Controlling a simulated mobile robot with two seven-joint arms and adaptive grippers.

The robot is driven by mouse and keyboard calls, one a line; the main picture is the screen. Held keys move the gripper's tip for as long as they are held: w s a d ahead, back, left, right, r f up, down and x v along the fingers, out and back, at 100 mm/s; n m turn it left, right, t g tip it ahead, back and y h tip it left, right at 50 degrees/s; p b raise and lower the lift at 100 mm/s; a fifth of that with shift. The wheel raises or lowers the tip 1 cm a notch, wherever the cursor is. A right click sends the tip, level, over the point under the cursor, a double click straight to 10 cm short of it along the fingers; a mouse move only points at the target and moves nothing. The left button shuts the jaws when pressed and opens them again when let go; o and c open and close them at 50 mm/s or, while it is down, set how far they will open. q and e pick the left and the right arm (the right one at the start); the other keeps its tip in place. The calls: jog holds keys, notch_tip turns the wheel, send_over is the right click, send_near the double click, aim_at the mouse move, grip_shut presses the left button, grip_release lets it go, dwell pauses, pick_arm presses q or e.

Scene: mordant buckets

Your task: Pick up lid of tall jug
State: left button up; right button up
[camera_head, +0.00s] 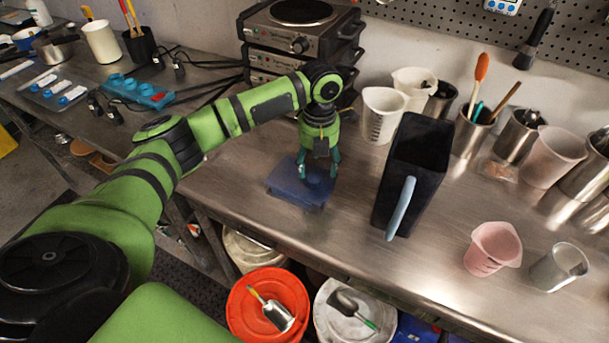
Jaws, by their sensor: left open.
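The tall jug (412,170) is black, with a light blue handle facing the front of the bench. It stands upright with its top open. A dark blue, flat, squarish lid (286,186) lies on the metal bench to the left of the jug. My left gripper (317,174) points down over the lid, open, with its teal fingers spread. Its fingertips are close to the lid's upper side; I cannot tell whether they touch it. The fingers hide part of the lid's middle. My right gripper is not in view.
Stacked hot plates (300,40) stand behind my left arm. White beakers (383,115) are behind the jug, and a pink jug (492,248) and a grey cup (558,268) stand to its right. The bench (345,235) is clear between lid and jug.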

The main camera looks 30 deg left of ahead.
aim_at(314, 177)
pick_arm(q)
jog(key=f, duration=0.1)
jog(key=f+p, duration=0.1)
jog(key=f, duration=0.1)
jog(key=shift+s+a+f, duration=0.2)
jog(key=shift+a+f, duration=0.05)
jog(key=shift+f, duration=0.4)
jog(key=c, duration=1.2)
jog(key=shift+c, duration=0.2)
jog(key=shift+r, duration=0.15)
